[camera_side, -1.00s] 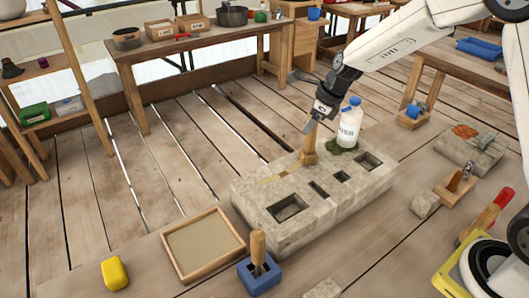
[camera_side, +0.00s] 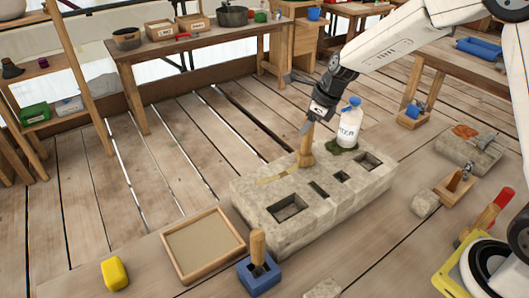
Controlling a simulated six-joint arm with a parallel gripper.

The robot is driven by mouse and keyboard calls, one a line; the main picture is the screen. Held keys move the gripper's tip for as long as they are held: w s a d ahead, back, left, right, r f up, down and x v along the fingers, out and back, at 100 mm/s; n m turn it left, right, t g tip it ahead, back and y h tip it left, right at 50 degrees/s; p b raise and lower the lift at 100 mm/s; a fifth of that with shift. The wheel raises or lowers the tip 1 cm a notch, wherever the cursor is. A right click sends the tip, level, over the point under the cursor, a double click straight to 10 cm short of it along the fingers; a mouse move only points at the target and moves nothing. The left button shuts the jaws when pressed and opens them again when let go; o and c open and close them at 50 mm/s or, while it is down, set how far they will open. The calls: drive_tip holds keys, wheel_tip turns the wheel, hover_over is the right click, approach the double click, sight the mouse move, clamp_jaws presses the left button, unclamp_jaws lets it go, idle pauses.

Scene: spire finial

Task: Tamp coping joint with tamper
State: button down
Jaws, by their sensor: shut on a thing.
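The stone coping block (camera_side: 300,228) lies on the wooden bench with several rectangular slots in its top. A yellowish joint strip (camera_side: 275,178) runs along the left part of its top. My gripper (camera_side: 308,127) is shut on the upper handle of the wooden tamper (camera_side: 306,150). The tamper is upright, slightly tilted, with its head at the right end of the joint strip. I cannot tell whether the head touches the stone.
A white bottle with a blue cap (camera_side: 349,124) stands on a green patch just right of the tamper. A sand tray (camera_side: 203,246), a blue holder with a wooden handle (camera_side: 259,275) and a yellow block (camera_side: 114,273) are at the front left. A red-handled tool (camera_side: 489,213) lies at right.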

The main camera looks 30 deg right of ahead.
drive_tip(key=shift+s+a+f, duration=0.1)
drive_tip(key=shift+a+f, duration=0.1)
drive_tip(key=shift+a, duration=0.35)
drive_tip(key=shift+s+a+f, duration=0.1)
drive_tip(key=shift+a+f, duration=0.05)
drive_tip(key=shift+a, duration=0.4)
drive_tip(key=shift+a+r, duration=0.1)
drive_tip(key=shift+a, duration=1.2)
drive_tip(key=shift+w+a+r, duration=0.1)
drive_tip(key=shift+a+r, duration=0.1)
drive_tip(key=shift+a, duration=0.55)
drive_tip(key=shift+w+a+r, duration=0.1)
drive_tip(key=shift+a+r, duration=0.05)
drive_tip(key=shift+a, duration=0.6)
idle(0.8)
